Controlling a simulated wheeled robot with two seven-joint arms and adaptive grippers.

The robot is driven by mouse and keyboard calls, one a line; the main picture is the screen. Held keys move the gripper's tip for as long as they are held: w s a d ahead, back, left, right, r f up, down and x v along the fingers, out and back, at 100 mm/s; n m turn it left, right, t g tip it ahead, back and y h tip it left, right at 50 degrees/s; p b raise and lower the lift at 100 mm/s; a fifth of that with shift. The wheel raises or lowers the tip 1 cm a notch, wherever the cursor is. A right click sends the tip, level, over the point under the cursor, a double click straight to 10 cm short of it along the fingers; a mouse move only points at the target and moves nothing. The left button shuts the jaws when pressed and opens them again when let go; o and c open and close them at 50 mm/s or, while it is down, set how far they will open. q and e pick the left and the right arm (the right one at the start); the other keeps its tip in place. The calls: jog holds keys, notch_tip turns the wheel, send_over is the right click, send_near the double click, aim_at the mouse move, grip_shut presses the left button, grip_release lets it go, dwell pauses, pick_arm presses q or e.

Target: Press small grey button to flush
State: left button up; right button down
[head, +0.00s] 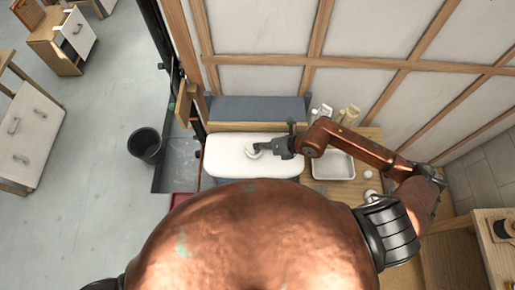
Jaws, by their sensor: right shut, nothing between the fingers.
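A white toilet tank (225,157) with a rounded top lies in the middle of the head view. A small round button fitting (252,151) sits on its top, partly hidden by my right gripper. The grey of the button itself is too small to make out clearly. My right gripper (264,147) is shut and empty, its tips over or right beside the fitting. I cannot tell whether they touch it. My left gripper is not in view.
A metal tray (333,165) and several bottles (347,116) stand on the wooden surface right of the tank. A dark bucket (146,144) stands on the floor to the left. A timber-framed wall (262,70) rises behind. Floor at left is mostly open.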

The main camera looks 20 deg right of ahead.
jog(key=shift+f+b, duration=0.35)
jog(key=shift+f, duration=0.15)
dwell(0.3)
jog(key=shift+r+p, duration=0.75)
jog(key=shift+r, duration=0.25)
jog(key=shift+r+p, duration=1.85)
jog(key=shift+r, duration=0.7)
jog(key=shift+s+f, duration=0.1)
jog(key=shift+f, duration=0.05)
